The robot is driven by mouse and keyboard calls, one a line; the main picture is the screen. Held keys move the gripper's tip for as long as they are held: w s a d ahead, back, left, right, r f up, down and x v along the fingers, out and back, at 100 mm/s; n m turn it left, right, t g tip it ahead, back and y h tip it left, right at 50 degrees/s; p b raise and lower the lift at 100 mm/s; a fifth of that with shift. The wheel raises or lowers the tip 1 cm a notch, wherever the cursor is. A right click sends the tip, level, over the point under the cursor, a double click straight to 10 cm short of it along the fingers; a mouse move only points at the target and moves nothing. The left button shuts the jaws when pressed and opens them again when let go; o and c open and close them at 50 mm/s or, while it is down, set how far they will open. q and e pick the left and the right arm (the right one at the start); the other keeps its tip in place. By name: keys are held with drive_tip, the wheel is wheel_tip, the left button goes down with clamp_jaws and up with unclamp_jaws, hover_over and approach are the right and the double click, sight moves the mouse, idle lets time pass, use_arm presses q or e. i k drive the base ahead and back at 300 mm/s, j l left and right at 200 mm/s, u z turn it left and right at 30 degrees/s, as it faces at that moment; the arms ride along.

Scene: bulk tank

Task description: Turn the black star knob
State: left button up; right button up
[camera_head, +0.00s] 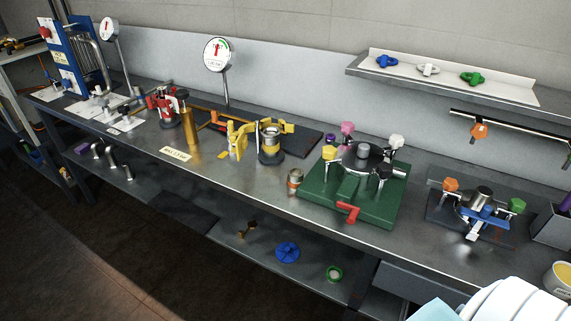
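Neither of my grippers shows in this view. White rounded parts at the bottom right corner appear to be part of my own body, far from the dark knob.
The steel bench (232,180) holds a green fixture (326,203) with coloured knobs, yellow clamps (237,138) and a gauge (217,54) on a post. A shelf (440,84) with coloured knobs hangs at the right.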

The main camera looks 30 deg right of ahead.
sight(124, 109)
drive_tip(key=z, duration=0.35)
drive_tip(key=i+j+z, duration=0.65)
drive_tip(key=j+z, duration=0.15)
